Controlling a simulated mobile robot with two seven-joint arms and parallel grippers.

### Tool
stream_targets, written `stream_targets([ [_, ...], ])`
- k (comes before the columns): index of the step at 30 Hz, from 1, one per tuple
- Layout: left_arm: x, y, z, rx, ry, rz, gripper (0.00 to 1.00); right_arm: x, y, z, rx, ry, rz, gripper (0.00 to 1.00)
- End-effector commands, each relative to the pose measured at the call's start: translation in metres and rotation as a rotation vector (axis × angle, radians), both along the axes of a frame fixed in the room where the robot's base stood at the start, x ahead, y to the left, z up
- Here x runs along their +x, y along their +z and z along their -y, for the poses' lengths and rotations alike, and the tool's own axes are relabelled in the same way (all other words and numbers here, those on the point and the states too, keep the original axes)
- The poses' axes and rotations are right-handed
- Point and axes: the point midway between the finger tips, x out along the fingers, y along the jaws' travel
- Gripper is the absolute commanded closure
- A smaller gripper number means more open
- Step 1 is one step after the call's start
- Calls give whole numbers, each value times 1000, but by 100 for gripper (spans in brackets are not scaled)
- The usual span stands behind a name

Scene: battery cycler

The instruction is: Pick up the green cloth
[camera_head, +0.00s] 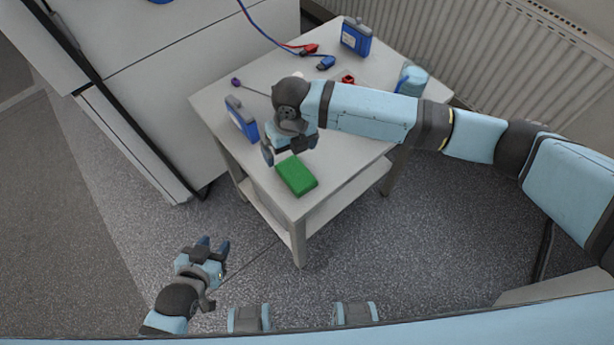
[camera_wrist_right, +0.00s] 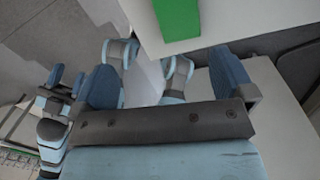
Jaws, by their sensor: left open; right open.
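The green cloth (camera_head: 296,175) looks like a flat, folded green block. It lies near the front corner of the white table (camera_head: 345,170). It also shows at the top edge of the right wrist view (camera_wrist_right: 177,18), partly cut off. My right gripper (camera_head: 290,150) is open and empty, just behind the cloth and above the table in the head view. Its two fingers show spread apart in the wrist view (camera_wrist_right: 168,78), with the cloth above the gap between them. My left gripper (camera_head: 213,243) is open and empty, low at the lower left, away from the table.
A blue battery-like pack (camera_head: 241,118) stands at the table's left edge, close to my right gripper. Another blue pack (camera_head: 356,36), red and blue cable clips (camera_head: 326,63) and a light blue object (camera_head: 411,80) are further back. A white cabinet (camera_head: 170,90) and a radiator (camera_head: 510,60) flank the table.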

Motion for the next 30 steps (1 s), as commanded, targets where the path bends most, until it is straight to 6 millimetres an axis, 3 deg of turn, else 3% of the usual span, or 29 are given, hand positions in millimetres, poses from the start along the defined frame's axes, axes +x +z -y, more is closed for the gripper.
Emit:
stream_targets([
  [6, 0, -1, 0, -1, -1, 0, 57, 11, -2, 16, -87, 114, -2, 0],
  [18, 0, 4, 0, 2, -2, 1, 57, 10, -71, 14, -86, 116, -2, 0],
  [25, 0, 7, 0, 1, -3, 0, 57, 10, -87, 12, -84, 116, -1, 0],
  [30, 0, 14, 0, 1, -3, -1, 57, 7, -112, 7, -86, 116, -2, 0],
])
